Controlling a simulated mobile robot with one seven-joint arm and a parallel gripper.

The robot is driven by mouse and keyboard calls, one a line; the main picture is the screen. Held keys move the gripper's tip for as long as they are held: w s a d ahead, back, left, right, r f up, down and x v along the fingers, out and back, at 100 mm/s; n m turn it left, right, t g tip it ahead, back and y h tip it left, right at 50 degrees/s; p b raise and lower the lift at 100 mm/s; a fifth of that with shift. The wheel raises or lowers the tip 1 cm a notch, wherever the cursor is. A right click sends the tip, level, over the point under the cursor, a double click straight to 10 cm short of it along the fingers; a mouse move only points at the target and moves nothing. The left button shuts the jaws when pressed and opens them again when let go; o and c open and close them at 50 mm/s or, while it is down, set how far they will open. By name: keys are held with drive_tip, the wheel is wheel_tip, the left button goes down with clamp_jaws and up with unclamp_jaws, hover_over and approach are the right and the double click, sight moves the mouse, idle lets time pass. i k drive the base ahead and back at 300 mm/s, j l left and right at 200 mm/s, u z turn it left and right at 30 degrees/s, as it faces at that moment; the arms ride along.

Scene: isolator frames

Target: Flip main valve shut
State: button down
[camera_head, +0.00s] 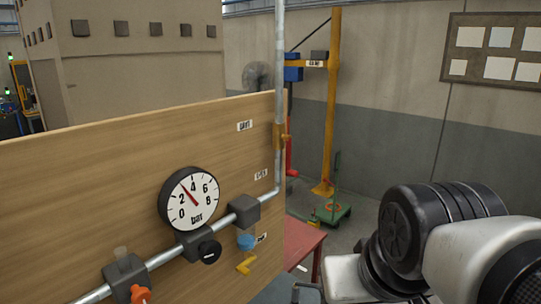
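A wooden panel (80,185) carries a grey pipe (164,258) with several fittings. An orange knob (139,294) sits on a dark block (123,272) at lower left. A black knob (209,251) sits below the round gauge (189,198). A yellow bent handle (246,265) is under a blue cap (246,242). A yellow fitting (281,136) sits on the vertical pipe (280,60). The small labels are too blurred to read, so I cannot tell which part is the main valve. My arm shows at right; my gripper is out of view.
The gauge needle points between 2 and 4 bar. A red table (304,243) stands right of the panel. Behind it are a yellow post (333,100) and a green cart (331,213). Open floor shows between them and my arm.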

sight(289, 138)
drive_tip(key=i+l+u, duration=0.1)
drive_tip(key=i+l, duration=0.15)
drive_tip(key=i+l+u, duration=0.1)
drive_tip(key=l, duration=0.35)
drive_tip(key=i+l+u, duration=0.1)
drive_tip(key=i+l, duration=0.2)
drive_tip(key=i+l+u, duration=0.1)
drive_tip(key=l, duration=0.35)
drive_tip(key=i+l+u, duration=0.1)
drive_tip(key=i+l, duration=0.15)
drive_tip(key=l, duration=0.15)
